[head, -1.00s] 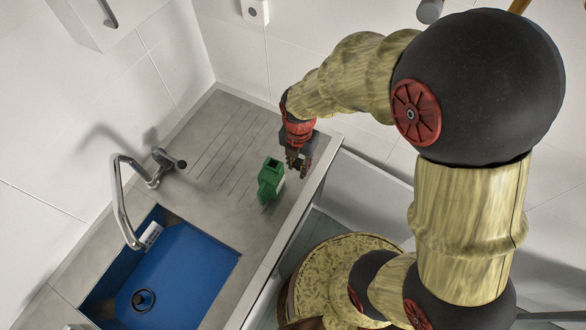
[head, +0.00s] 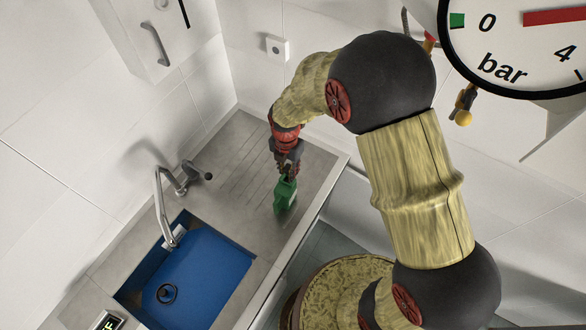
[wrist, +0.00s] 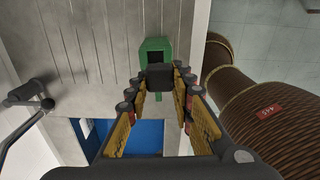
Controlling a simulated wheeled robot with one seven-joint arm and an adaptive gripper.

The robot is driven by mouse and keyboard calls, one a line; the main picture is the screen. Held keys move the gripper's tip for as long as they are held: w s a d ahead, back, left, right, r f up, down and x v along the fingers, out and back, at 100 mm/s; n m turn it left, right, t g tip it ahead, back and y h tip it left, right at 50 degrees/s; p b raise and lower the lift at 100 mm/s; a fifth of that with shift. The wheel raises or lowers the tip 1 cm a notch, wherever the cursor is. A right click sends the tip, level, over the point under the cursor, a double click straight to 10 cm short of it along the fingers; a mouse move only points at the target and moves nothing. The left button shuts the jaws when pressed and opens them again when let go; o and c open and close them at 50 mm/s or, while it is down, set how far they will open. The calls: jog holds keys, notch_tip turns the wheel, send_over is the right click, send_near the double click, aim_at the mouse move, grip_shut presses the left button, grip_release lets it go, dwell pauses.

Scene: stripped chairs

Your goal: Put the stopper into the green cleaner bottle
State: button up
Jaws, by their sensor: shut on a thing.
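The green cleaner bottle (head: 284,196) stands on the grey draining board, right of the sink. In the wrist view the bottle (wrist: 154,44) is just beyond my fingertips, with a dark patch on its upper face. My gripper (head: 288,165) is at the bottle's top end and overlaps it in the head view. In the wrist view my gripper (wrist: 161,80) is shut on a small black block, apparently the stopper (wrist: 160,77). The stopper overlaps the bottle's near edge there. I cannot tell whether they touch. In the head view the stopper cannot be made out.
The blue sink basin (head: 205,275) lies left of the bottle, with a tall curved tap (head: 160,200) on its far side. The draining board (head: 245,150) behind the bottle is clear. The counter's front edge is close to the bottle's right. A pressure gauge (head: 520,45) hangs top right.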

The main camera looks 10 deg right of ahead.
aim_at(286, 176)
jog(key=shift+w+a+r, duration=0.2)
jog(key=shift+w+r, duration=0.05)
jog(key=shift+r, duration=0.4)
jog(key=shift+f, duration=0.15)
jog(key=shift+w+a+f+b, duration=0.15)
jog(key=shift+f+b, duration=0.15)
jog(key=shift+f, duration=0.4)
jog(key=shift+a+f+b, duration=0.1)
jog(key=shift+f+b, duration=0.2)
jog(key=shift+f, duration=0.35)
jog(key=shift+d+f+b, duration=0.2)
jog(key=shift+f+b, duration=0.3)
jog(key=shift+f, duration=0.35)
jog(key=shift+f+b, duration=0.4)
jog(key=shift+f, duration=0.2)
jog(key=shift+f+b, duration=0.3)
jog(key=shift+b, duration=0.1)
jog(key=o, duration=0.9)
